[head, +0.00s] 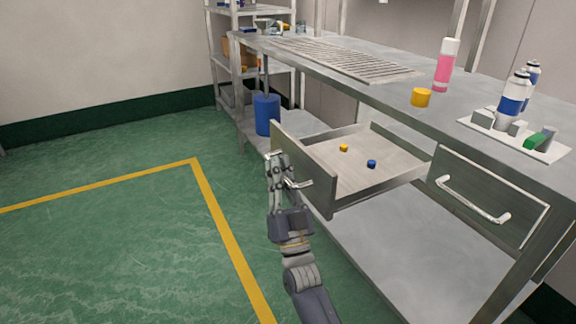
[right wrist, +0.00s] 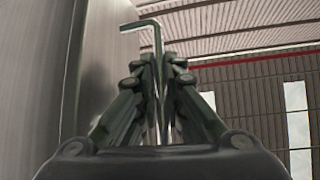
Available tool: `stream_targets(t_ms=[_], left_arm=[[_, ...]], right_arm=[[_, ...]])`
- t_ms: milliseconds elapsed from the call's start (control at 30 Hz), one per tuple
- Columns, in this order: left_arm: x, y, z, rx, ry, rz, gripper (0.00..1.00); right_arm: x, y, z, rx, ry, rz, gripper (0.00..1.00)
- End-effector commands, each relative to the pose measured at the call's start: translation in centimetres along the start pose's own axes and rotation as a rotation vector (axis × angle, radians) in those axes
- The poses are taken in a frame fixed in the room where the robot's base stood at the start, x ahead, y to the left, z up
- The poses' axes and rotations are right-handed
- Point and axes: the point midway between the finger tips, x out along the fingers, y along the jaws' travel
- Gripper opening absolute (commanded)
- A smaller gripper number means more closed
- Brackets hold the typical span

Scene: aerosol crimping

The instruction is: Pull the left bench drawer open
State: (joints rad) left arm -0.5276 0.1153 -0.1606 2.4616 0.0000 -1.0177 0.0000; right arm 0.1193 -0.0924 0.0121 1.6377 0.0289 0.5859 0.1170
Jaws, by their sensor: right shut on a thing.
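The left bench drawer (head: 375,172) stands pulled out from under the bench in the head view. Its front panel (head: 318,178) carries a bar handle (head: 302,184). My right gripper (head: 277,162) is at the outer side of this front, shut on the handle. In the right wrist view the handle (right wrist: 143,25) rises from between the closed fingers (right wrist: 157,75), beside the grey drawer front (right wrist: 45,75). A yellow cap (head: 344,148) and a blue cap (head: 371,164) lie apart inside the drawer. My left gripper is not in view.
The right bench drawer (head: 485,190) is closed. On the bench top (head: 400,98) stand a pink bottle (head: 446,66), a yellow cylinder (head: 421,97) and a white plate with cans (head: 512,95). A blue bin (head: 267,114) is behind the open drawer. The green floor at left is clear.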

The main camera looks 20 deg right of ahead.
Motion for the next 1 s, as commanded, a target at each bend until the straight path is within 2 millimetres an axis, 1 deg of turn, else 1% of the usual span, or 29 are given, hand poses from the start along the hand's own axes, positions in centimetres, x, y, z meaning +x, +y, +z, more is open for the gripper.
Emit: stream_targets(t_ms=[333, 367, 400, 433, 467, 800, 867, 933, 1000], left_arm=[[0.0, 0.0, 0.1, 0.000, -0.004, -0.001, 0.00], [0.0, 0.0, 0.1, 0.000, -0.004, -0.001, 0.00], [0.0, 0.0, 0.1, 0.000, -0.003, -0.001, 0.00], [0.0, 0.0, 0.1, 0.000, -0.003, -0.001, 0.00], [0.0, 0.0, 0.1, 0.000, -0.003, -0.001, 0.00], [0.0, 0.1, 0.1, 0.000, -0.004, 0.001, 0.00], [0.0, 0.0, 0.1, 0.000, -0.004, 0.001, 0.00], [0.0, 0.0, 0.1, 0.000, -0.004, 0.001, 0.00], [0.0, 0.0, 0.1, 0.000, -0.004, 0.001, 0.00]], right_arm=[[-0.1, -0.1, 0.1, 0.000, -0.002, 0.001, 0.00], [-0.1, 0.0, 0.1, 0.000, -0.002, 0.001, 0.11], [-0.1, 0.0, 0.1, 0.000, -0.003, 0.001, 0.20], [-0.1, 0.0, 0.1, 0.000, -0.003, 0.001, 0.27], [-0.1, 0.0, 0.1, 0.000, -0.002, 0.001, 0.30], [-0.2, -0.1, 0.1, 0.000, -0.001, 0.001, 0.30], [-0.6, 0.0, 0.1, 0.000, -0.003, 0.001, 0.30], [-1.4, 0.0, 0.1, 0.000, -0.003, 0.001, 0.30], [-2.5, 0.0, 0.1, 0.000, -0.005, 0.001, 0.30]])
